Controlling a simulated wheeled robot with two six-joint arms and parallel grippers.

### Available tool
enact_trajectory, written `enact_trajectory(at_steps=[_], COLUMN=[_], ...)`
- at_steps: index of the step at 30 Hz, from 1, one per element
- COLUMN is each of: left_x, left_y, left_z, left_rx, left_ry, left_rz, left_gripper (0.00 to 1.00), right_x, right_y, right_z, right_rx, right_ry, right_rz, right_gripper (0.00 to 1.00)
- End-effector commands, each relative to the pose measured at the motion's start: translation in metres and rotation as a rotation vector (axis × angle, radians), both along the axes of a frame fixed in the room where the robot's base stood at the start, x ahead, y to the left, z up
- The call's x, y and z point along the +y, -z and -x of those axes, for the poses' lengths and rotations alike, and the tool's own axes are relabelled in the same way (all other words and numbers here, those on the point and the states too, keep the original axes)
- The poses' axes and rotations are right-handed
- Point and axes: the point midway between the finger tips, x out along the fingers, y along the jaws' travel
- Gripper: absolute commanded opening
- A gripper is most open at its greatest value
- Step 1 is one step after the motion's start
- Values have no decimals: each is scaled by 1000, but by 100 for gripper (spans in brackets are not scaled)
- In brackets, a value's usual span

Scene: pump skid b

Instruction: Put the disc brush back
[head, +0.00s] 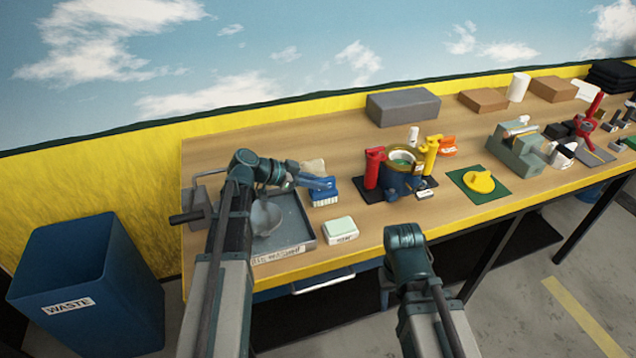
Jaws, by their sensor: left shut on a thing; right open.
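A blue brush with white bristles (324,198), which I take to be the disc brush, is at the right edge of the grey tray (302,222), bristles down. My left gripper (318,183) is shut on its upper part, reaching over the tray from the left. I cannot tell whether the bristles touch the table. My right gripper (404,236) is at the table's front edge, empty and apart from the brush; its fingers are hardly visible.
The tray holds a rounded grey object (267,216). A pale green-topped block (341,230) lies right of it. Red-handled and yellow-handled parts surround a blue pump body (398,182). A yellow disc (479,182) lies on a green mat. A waste bin (95,290) stands left.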

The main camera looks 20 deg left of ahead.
Motion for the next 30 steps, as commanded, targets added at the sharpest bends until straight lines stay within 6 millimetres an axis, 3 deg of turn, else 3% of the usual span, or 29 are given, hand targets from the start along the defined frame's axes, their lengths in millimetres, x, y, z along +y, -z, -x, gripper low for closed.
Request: enact_trajectory(at_steps=[4,5,10,21,30], left_x=[0,0,0,4,43], left_y=[2,2,2,-2,-34], left_z=[0,0,0,2,29], left_rx=[-1,-1,0,0,-1], left_ry=[0,0,0,-1,-4], left_rz=[1,1,0,0,1], left_gripper=[0,26,56,57,57], right_x=[0,0,0,0,0], right_y=[2,2,2,-2,-34], right_z=[0,0,0,0,0], right_rx=[0,0,0,0,0], right_ry=[0,0,0,0,0], right_rz=[0,0,0,0,0], right_gripper=[50,50,50,50,50])
